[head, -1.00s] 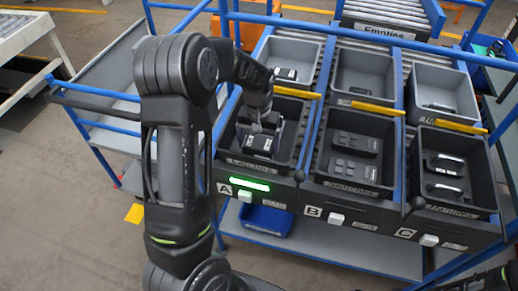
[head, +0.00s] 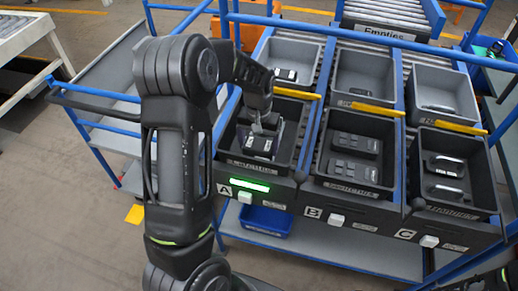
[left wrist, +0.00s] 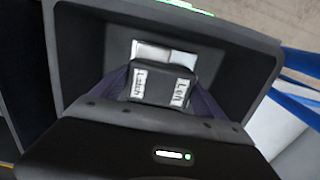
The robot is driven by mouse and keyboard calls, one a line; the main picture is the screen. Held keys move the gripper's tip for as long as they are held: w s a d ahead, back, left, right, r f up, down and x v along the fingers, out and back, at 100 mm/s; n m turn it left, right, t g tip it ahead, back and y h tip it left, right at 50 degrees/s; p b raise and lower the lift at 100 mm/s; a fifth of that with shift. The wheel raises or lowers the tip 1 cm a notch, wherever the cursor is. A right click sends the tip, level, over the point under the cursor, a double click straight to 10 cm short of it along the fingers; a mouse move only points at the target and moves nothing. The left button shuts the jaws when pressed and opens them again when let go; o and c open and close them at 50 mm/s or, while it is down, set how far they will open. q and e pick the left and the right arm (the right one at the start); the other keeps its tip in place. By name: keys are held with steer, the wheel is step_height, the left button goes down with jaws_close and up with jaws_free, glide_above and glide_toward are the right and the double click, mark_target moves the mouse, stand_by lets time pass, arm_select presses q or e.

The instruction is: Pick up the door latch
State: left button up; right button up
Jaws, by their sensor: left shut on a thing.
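The door latch (head: 258,146) is a dark block with white labels, in the dark front bin at station A (head: 299,140). My left gripper (head: 264,127) reaches down into this bin and is shut on the latch. In the left wrist view the latch (left wrist: 160,84) sits between the two fingers, with its labels reading "Latch" and "Left". I cannot tell whether it touches the bin floor. Part of the latch and the bin's left side are hidden by my gripper and arm. My right gripper is not in view.
Bin B (head: 374,132) holds dark parts and bin C (head: 483,190) holds handles. Grey bins stand behind them, with yellow bars (head: 378,108) between rows. A green light (head: 249,185) glows below bin A. Blue rack posts (head: 225,70) stand close to my arm.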

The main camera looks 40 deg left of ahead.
mark_target(259, 145)
arm_select(q)
steer(key=shift+r, duration=0.2)
step_height(259, 145, up, 10)
steer(key=shift+f+b, duration=0.15)
steer(key=shift+b, duration=0.5)
